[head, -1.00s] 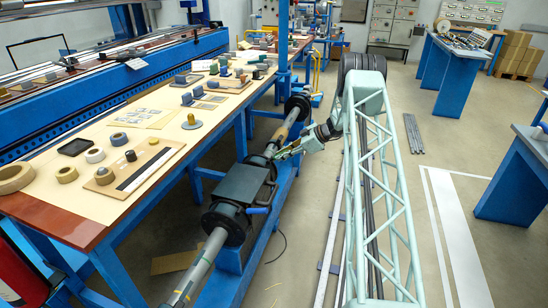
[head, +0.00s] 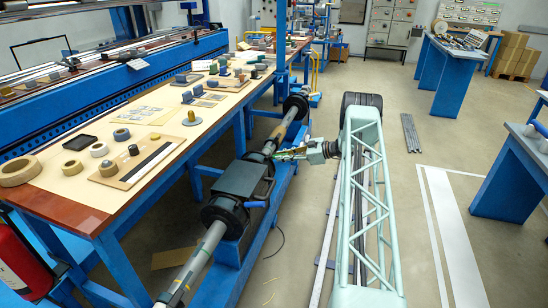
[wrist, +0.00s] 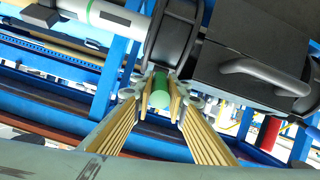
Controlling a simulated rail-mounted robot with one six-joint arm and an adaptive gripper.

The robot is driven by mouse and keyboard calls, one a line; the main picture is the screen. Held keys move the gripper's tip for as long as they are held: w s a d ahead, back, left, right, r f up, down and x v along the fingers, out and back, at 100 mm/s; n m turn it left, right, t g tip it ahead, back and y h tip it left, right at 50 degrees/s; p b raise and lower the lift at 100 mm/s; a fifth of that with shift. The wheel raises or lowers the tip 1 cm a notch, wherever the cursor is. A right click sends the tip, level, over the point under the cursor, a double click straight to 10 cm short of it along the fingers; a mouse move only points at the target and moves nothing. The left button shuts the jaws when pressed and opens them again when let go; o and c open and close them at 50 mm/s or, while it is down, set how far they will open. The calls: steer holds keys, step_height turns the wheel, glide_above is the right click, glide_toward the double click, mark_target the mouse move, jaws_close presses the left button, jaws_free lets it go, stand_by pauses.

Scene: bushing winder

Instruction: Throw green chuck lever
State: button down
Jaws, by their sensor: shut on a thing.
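The green chuck lever (wrist: 161,92) shows in the wrist view as a short green cylinder between my fingertips, just below a black chuck ring (wrist: 172,35). My gripper (wrist: 160,96) is shut on it, with a finger on each side. In the head view my gripper (head: 283,155) reaches in from the right to the winder's shaft, next to the black chuck (head: 259,160). The lever is mostly hidden there by the fingers and is too small to make out clearly.
A dark box with a handle (head: 240,179) stands on the winder beside the chuck, with a blue-gripped lever (head: 257,204) below it. A long worktable (head: 60,212) with tape rolls and parts runs along the left.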

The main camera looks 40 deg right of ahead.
steer(key=shift+f, duration=0.1)
stand_by(0.4)
steer(key=c, duration=2.5)
jaws_free()
steer(key=shift+c, duration=0.2)
steer(key=shift+s, duration=0.1)
steer(key=v, duration=1.2)
